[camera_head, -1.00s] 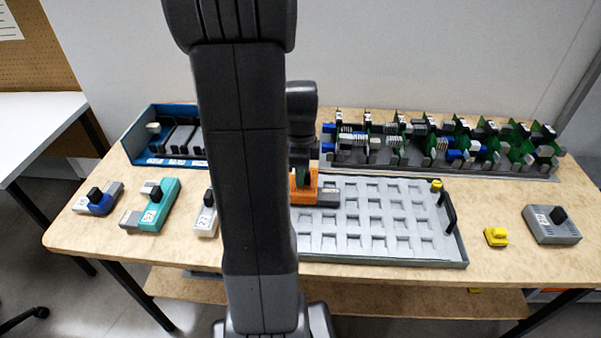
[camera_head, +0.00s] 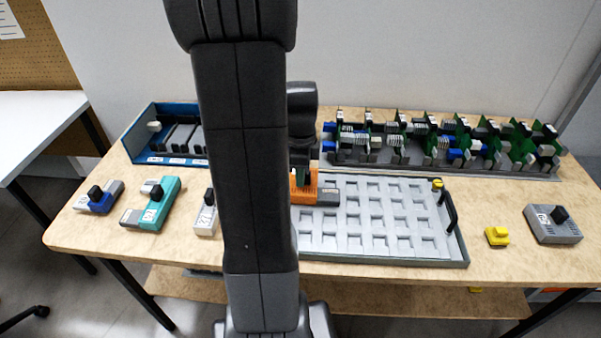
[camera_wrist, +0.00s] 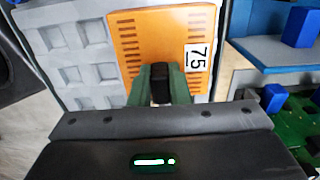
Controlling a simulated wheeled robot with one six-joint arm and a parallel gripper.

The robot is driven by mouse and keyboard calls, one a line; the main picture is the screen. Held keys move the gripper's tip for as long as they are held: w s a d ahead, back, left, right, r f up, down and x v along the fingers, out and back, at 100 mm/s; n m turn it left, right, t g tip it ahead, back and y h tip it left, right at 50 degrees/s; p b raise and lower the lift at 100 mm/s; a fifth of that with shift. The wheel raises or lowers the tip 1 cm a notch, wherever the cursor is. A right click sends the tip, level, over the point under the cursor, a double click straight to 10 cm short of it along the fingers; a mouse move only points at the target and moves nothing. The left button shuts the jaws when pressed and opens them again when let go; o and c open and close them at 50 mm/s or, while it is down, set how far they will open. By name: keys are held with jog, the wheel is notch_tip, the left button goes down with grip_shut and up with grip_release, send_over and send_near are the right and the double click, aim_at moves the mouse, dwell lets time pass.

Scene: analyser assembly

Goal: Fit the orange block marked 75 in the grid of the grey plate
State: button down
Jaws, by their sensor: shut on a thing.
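The orange block (camera_wrist: 148,38) carries a white label reading 75 and a black knob (camera_wrist: 160,85). My gripper (camera_wrist: 162,82) is shut on the knob, with a green finger on each side of it. In the head view the orange block (camera_head: 305,190) with its grey end is at the upper left part of the grey plate (camera_head: 383,245), partly behind my arm. The plate has a grid of square recesses. In the wrist view the plate's recesses (camera_wrist: 85,75) lie beside the block. I cannot tell whether the block is seated or slightly above the grid.
A rack of green boards (camera_head: 440,150) stands behind the plate, a blue tray (camera_head: 140,150) at back left. Blue-grey (camera_head: 98,198), teal (camera_head: 155,205) and light grey (camera_head: 205,215) blocks lie left. A small yellow piece (camera_head: 497,236) and a grey block (camera_head: 550,226) lie right.

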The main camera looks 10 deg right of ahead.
jog(key=c, duration=1.3)
grip_release()
jog(key=c, duration=0.3)
jog(key=shift+c, duration=0.2)
jog(key=shift+r+p, duration=1.9)
jog(key=shift+r, duration=0.15)
notch_tip(320, 180, up, 7)
jog(key=p, duration=0.5)
jog(key=shift+f, duration=0.15)
jog(key=shift+f, duration=0.1)
notch_tip(320, 180, down, 7)
jog(key=b, duration=0.5)
